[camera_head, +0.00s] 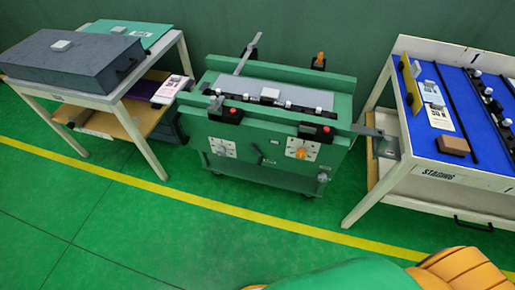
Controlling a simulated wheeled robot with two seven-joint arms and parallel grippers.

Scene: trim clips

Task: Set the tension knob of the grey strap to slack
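The green cart (285,178) stands in the middle of the view. A white dial plate (222,147) with a dark pointer sits on the left of its front. A second white dial plate (302,148) with an orange knob (301,154) sits on the right. I cannot tell which dial belongs to the grey strap. The dial markings are too small to read. Neither gripper is in view.
A white table (146,150) at left holds a dark grey case (72,58). A staging table (420,176) at right has a blue top with clips, cards and a brown block (453,145). Green floor with a yellow line (215,204) is clear in front of the cart.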

